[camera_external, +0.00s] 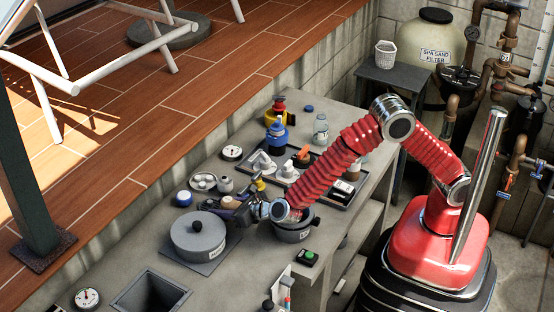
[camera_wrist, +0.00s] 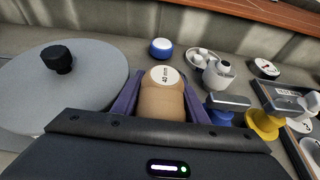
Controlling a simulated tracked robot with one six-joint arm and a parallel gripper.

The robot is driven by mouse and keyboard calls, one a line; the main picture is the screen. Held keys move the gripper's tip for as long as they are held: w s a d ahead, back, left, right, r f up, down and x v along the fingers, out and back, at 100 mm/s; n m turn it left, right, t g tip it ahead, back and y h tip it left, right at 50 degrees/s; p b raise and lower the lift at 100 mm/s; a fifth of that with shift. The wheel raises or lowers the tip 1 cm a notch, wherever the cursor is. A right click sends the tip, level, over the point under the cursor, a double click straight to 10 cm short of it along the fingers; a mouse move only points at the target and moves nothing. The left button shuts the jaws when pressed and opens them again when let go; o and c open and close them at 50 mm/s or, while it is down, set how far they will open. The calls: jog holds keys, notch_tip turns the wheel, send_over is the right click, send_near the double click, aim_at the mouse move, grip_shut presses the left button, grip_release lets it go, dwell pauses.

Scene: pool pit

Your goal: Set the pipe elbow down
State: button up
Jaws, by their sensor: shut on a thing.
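The pipe elbow (camera_wrist: 163,98) is a tan, rounded piece with a white disc marked "40 mm" on top in the wrist view. My gripper (camera_wrist: 164,92) is shut on it, with a dark purple finger on each side. In the external view my gripper (camera_external: 226,205) is low over the bench, just behind the grey lidded pot, and the elbow (camera_external: 230,201) shows as a small tan patch. The elbow's lower part is hidden by my gripper body. I cannot tell whether it touches the bench.
A large grey lidded pot (camera_wrist: 60,95) stands close on the left. A blue-lidded jar (camera_wrist: 160,47), a white dish (camera_wrist: 194,56), a grey fitting (camera_wrist: 217,74) and a yellow valve (camera_wrist: 263,122) crowd the far and right sides.

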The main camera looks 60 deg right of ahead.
aim_at(228, 199)
jog(key=shift+f, duration=0.6)
jog(key=o, duration=0.8)
jog(key=shift+o, duration=0.2)
jog(key=shift+r, duration=0.15)
jog(key=shift+r, duration=0.6)
jog(key=v, duration=0.3)
jog(key=shift+r, duration=0.4)
notch_tip(228, 199, up, 5)
jog(key=shift+r, duration=0.45)
